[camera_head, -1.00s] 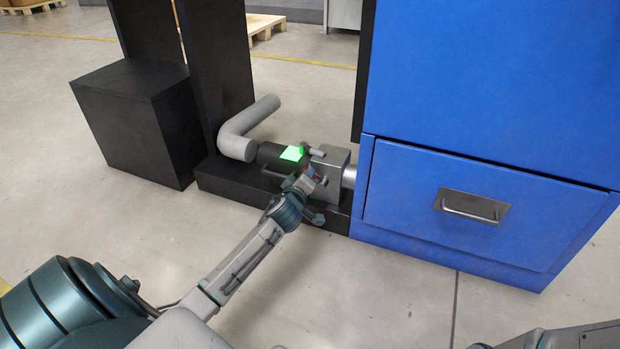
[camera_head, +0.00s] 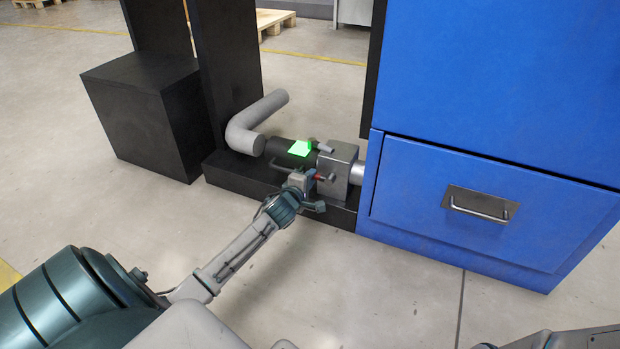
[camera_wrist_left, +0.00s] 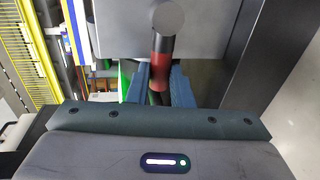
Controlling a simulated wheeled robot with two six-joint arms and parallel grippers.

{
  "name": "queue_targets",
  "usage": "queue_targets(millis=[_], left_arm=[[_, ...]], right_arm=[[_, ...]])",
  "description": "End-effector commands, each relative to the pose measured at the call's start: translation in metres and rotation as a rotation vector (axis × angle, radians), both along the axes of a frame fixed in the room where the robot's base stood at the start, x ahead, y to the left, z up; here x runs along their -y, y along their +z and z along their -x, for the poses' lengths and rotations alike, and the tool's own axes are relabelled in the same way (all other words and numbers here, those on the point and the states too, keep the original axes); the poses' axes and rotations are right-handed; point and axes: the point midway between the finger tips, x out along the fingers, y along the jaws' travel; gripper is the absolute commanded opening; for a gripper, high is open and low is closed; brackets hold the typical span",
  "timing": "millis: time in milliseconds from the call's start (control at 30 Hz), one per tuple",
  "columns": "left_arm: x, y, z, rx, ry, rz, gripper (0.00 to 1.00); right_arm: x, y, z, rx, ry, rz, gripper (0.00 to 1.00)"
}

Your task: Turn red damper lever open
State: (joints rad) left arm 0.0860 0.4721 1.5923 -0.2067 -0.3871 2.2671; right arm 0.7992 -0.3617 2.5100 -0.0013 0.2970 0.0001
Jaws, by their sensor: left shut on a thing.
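The red damper lever (camera_head: 319,177) shows as a small red piece at the front of the grey metal box (camera_head: 338,167) on the pipe. In the left wrist view the lever (camera_wrist_left: 161,70) is a dark rod with a red band and a grey round end. My left gripper (camera_head: 311,182) is at the lever. In the left wrist view its two blue-grey fingers (camera_wrist_left: 164,88) are shut around the rod just below the red band. The finger tips are partly hidden in the head view. My right gripper is not in view.
A bright green panel (camera_head: 300,148) sits on the dark cylinder beside the box. A grey bent pipe (camera_head: 254,125) lies to the left. A blue cabinet with a drawer (camera_head: 480,205) stands close on the right. The floor (camera_head: 330,275) in front is clear.

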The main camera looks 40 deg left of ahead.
Motion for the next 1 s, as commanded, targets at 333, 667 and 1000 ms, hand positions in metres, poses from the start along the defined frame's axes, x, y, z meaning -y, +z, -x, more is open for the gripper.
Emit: queue_targets(millis=[333, 667, 1000], left_arm=[[0.0, -0.002, 0.001, 0.0, 0.001, 0.013, 0.0], [0.0, -0.002, 0.0, 0.001, 0.0, 0.011, 0.41], [0.002, 0.003, 0.011, -0.001, 0.0, 0.009, 0.41]], right_arm=[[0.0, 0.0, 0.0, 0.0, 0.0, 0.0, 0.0], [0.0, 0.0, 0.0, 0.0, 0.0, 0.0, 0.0], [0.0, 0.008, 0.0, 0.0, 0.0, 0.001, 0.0]])
